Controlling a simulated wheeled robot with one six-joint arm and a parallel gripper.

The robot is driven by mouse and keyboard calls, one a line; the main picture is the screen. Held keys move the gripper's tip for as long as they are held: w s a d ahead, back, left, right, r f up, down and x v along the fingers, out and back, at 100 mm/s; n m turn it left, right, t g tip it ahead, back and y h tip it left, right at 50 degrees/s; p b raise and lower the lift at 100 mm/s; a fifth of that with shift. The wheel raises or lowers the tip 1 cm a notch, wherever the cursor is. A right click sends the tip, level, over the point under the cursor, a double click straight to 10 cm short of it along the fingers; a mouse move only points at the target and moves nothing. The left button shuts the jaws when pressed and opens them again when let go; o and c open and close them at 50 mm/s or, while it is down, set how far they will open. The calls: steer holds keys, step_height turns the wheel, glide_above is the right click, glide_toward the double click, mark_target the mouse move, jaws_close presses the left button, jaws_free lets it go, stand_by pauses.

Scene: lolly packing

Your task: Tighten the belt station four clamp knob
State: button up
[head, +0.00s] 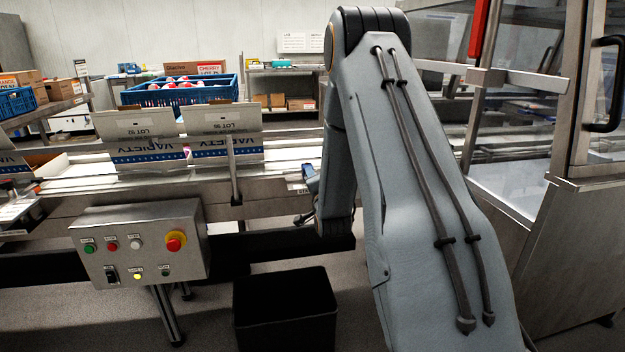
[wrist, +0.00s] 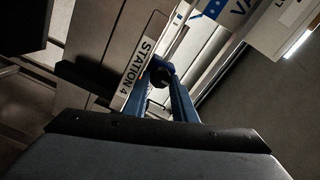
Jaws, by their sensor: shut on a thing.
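In the wrist view, my gripper (wrist: 165,97) has its two blue fingers closed around a dark round knob (wrist: 159,77) on the side of the conveyor. A white label reading "STATION 4" (wrist: 138,70) is right beside the knob. In the head view, my arm hides most of the gripper; only a small blue part of the gripper (head: 311,180) shows at the belt's side rail. The knob cannot be made out in the head view.
Open VARIETY cartons (head: 146,150) stand on the conveyor. A control box (head: 140,243) with buttons and a red stop is at front left. A black bin (head: 286,308) stands on the floor below. A glass-sided machine with a black handle (head: 607,85) is at the right.

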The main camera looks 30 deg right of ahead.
steer(key=o, duration=1)
steer(key=shift+o, duration=0.2)
steer(key=shift+f, duration=0.15)
steer(key=shift+s+f, duration=0.1)
steer(key=shift+s, duration=0.05)
